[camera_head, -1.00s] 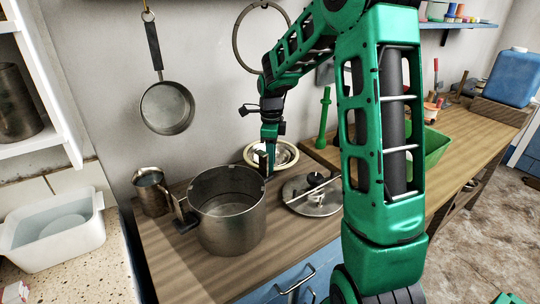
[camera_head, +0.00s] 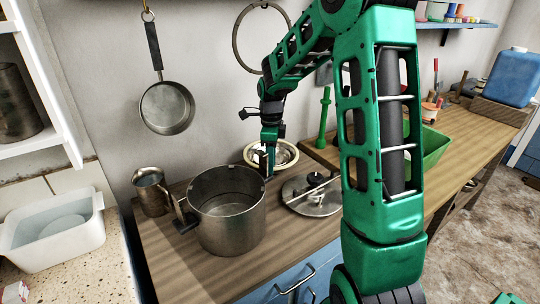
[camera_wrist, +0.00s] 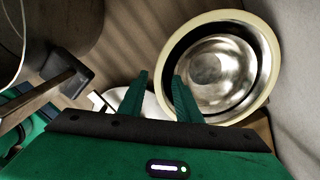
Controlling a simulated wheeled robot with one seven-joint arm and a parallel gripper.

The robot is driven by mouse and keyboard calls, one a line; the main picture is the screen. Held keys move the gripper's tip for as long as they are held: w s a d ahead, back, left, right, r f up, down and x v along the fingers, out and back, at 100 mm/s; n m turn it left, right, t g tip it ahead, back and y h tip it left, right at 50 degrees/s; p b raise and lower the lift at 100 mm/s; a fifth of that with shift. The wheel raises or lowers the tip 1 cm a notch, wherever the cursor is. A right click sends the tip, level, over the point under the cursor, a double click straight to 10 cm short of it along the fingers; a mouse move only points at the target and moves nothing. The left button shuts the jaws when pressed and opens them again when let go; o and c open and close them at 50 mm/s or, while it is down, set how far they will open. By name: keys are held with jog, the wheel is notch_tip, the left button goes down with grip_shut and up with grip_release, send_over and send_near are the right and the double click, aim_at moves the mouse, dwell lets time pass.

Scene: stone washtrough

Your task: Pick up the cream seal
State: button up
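The cream seal (camera_head: 253,149) shows as a pale ring around a shiny metal bowl at the back of the counter, by the wall. In the wrist view the cream ring (camera_wrist: 271,52) circles the bowl at the right. My gripper (camera_head: 266,171) hangs in front of the ring in the head view and hides part of it. In the wrist view my gripper (camera_wrist: 161,92) is open, with a clear gap between its green fingers. The right finger overlaps the ring's near left edge; the left finger lies outside it. I cannot tell whether they touch.
A large metal pot (camera_head: 230,222) stands just left of my gripper. A metal lid (camera_head: 312,198) lies to the right. A metal jug (camera_head: 150,192) stands left of the pot. The wall is close behind.

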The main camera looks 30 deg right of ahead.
grip_shut()
